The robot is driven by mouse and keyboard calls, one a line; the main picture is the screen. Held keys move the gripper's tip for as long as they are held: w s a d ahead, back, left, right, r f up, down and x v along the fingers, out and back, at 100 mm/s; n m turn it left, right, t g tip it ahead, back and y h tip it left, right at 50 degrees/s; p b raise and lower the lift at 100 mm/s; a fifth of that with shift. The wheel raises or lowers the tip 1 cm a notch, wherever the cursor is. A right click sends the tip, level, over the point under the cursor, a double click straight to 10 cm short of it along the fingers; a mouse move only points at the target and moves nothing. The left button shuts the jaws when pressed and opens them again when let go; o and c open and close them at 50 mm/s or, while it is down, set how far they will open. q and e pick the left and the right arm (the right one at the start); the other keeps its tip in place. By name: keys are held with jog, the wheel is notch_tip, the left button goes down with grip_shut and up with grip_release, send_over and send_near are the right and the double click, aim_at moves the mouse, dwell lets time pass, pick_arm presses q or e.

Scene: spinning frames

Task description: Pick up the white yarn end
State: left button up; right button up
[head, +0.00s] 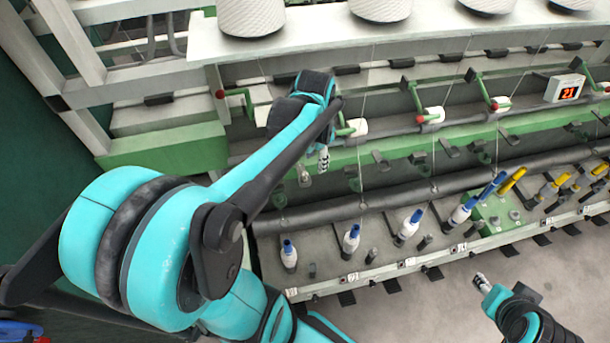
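Thin white yarn strands run down the spinning frame. One strand (371,75) hangs from the upper shelf toward a white roller (357,127), and a fainter one (361,180) runs below it. I cannot make out a loose white yarn end. My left gripper (323,159) points down just left of that white roller, in front of the green rail. My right gripper (481,281) is at the lower right, in front of the machine over the floor. Both grippers show too small to tell whether they are open or shut, and I see nothing held.
Large white yarn cones (252,17) stand on the upper shelf (330,42). Blue-topped bobbins (351,239) and yellow-topped bobbins (548,189) stand along the lower rail. Green arms with red knobs (422,118) stick out. The floor (400,310) in front is clear.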

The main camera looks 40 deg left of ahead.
aim_at(305, 173)
pick_arm(q)
jog(key=shift+m+g, duration=0.3)
jog(key=shift+g, duration=0.4)
jog(key=a, duration=0.1)
jog(key=a+f, duration=0.2)
jog(key=a, duration=0.1)
jog(key=shift+w+f, duration=0.1)
jog(key=shift+w, duration=0.3)
jog(key=f, duration=0.7)
jog(key=shift+s+d+f+p, duration=0.15)
jog(key=shift+s+f+p, duration=0.1)
jog(key=shift+s+p, duration=0.1)
jog(key=shift+c, duration=0.3)
jog(key=c, duration=0.8)
